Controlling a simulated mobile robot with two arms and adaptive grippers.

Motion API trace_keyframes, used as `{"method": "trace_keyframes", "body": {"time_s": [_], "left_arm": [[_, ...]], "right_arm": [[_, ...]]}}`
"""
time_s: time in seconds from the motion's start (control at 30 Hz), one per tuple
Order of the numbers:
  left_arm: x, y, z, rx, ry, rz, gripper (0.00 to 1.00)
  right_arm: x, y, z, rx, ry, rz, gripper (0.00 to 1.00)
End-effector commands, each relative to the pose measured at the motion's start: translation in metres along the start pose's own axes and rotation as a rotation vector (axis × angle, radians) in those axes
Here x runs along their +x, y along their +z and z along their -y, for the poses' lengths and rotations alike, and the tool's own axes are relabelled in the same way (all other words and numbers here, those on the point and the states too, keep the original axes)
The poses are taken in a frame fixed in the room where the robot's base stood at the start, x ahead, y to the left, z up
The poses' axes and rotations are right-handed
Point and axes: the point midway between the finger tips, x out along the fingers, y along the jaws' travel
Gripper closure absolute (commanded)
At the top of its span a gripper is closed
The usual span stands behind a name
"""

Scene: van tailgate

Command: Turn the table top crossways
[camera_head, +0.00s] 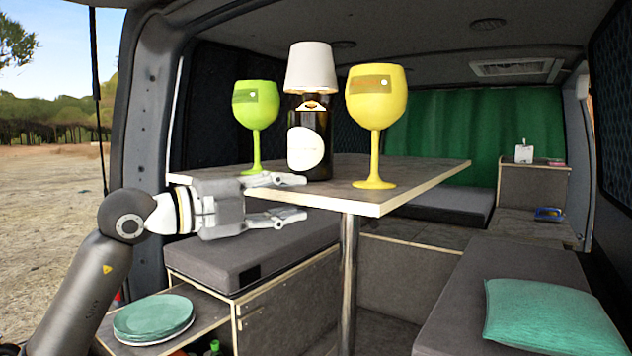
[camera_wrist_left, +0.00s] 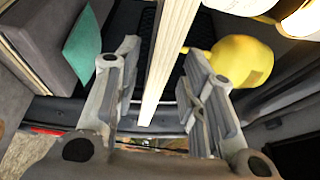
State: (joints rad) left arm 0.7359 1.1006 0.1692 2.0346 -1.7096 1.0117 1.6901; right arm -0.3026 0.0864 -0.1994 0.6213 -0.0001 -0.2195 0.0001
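The table top (camera_head: 425,180) is a grey board with a pale plywood edge on a metal post (camera_head: 348,280). One corner points toward me. My left gripper (camera_head: 304,197) is at its near edge, with one finger above the board and one below. In the left wrist view, the plywood edge (camera_wrist_left: 165,70) runs between the spread fingers of the gripper (camera_wrist_left: 160,88), with gaps visible on both sides. The gripper is open. My right gripper is not in view.
On the table stand a green glass (camera_head: 257,108), a bottle lamp (camera_head: 309,130) with a white shade and a yellow glass (camera_head: 376,100) near the front corner. Grey benches (camera_head: 250,250) flank the post. Teal plates (camera_head: 153,318) are low at left; a teal pillow (camera_head: 550,315) lies right.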

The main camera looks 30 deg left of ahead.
Motion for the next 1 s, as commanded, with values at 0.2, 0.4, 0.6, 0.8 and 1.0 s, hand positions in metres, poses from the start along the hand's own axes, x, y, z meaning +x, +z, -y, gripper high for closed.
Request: {"method": "trace_keyframes", "body": {"time_s": [0.2,0.4,0.6,0.8,1.0], "left_arm": [[0.036,-0.001,0.004,-0.003,-0.002,-0.003,0.62],[0.055,0.0,0.002,-0.002,-0.001,-0.001,0.62],[0.059,0.0,0.0,-0.001,-0.001,-0.001,0.62],[0.058,0.0,0.0,-0.001,0.0,-0.001,0.7],[0.058,0.0,0.0,0.0,0.0,-0.001,0.96]], "right_arm": [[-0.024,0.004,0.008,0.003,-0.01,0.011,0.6],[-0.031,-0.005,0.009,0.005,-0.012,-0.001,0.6],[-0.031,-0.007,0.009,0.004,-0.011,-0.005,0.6],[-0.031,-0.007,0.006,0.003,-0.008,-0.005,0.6],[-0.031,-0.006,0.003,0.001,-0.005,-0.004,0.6]]}}
